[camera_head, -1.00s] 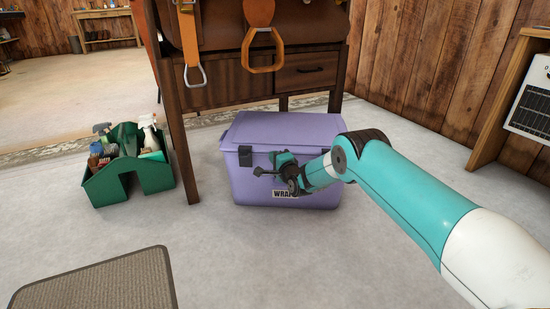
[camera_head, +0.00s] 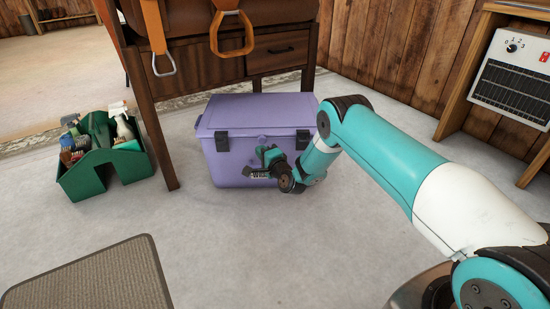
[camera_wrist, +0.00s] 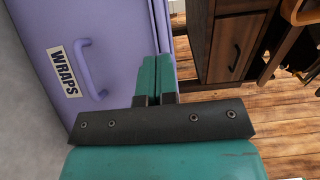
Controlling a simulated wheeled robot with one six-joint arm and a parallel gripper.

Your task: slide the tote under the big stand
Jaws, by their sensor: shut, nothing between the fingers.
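The tote (camera_head: 232,160) is a lilac lidded box with dark latches, standing upright on the floor at the stand's open front. The big stand (camera_head: 150,125) is dark wood with a drawer and straps. The tote's front is about level with the stand's left leg, and the tote hides the foot of the right leg. My gripper (camera_head: 258,168) is low at the tote's front face, shut and empty. In the wrist view, its closed fingers (camera_wrist: 155,62) are beside the tote's purple handle (camera_wrist: 90,68) and WRAPS label (camera_wrist: 63,72), not around the handle. Contact cannot be told.
A green caddy (camera_head: 105,175) with bottles stands left of the stand's left leg. A grey mat (camera_head: 95,280) lies at the front left. A heater with a dial (camera_head: 515,75) is at the right by the plank wall. The floor in front of the tote is clear.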

